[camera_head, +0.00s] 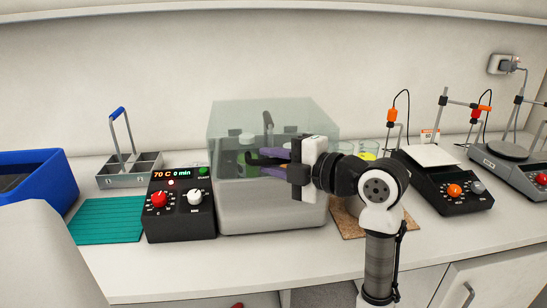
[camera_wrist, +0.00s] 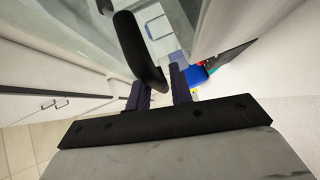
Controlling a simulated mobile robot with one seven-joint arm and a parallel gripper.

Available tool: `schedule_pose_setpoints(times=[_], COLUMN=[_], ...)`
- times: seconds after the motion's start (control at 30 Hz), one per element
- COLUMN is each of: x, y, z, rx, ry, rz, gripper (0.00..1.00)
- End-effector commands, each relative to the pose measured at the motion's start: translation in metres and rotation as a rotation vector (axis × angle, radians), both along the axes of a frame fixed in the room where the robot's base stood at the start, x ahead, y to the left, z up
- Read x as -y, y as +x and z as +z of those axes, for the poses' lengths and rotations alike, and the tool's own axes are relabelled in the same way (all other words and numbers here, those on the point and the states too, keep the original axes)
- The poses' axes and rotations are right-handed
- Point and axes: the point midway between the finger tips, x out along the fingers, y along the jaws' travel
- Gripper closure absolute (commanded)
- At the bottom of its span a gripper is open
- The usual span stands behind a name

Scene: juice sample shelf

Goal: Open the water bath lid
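The water bath (camera_head: 270,212) is a grey-white tub with a translucent greenish lid (camera_head: 228,118); the lid is down over the tub. A dark curved handle (camera_head: 256,160) shows at the lid's front by my fingertips, and it is large in the wrist view (camera_wrist: 140,48). My gripper (camera_head: 262,161) reaches in from the right in front of the lid, its purple fingers pointing left. The fingers are apart, one on each side of the handle's near end in the wrist view (camera_wrist: 161,88). Whether either finger touches the handle is unclear.
A black control box (camera_head: 180,212) reading 70 C, 0 min stands left of the bath. Further left are a teal mat (camera_head: 108,220), a grey carrier (camera_head: 130,172) and a blue bin (camera_head: 35,180). A black stirrer (camera_head: 440,185) stands right. The counter's front strip is clear.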

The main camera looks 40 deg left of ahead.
Motion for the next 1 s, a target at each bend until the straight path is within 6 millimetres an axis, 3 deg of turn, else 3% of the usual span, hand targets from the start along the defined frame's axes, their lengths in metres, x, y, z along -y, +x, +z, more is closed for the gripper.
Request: schedule_pose_setpoints(times=[0.23, 0.4, 0.77, 1.0], x=[-0.001, -0.001, -0.001, -0.004], y=[0.0, 0.0, 0.0, 0.002], z=[0.0, 0.0, 0.001, 0.024], rx=[0.0, 0.0, 0.0, 0.005], ry=[0.0, 0.0, -0.001, 0.001], rz=[0.0, 0.0, 0.0, 0.001], gripper=[0.78, 1.0, 1.0, 1.0])
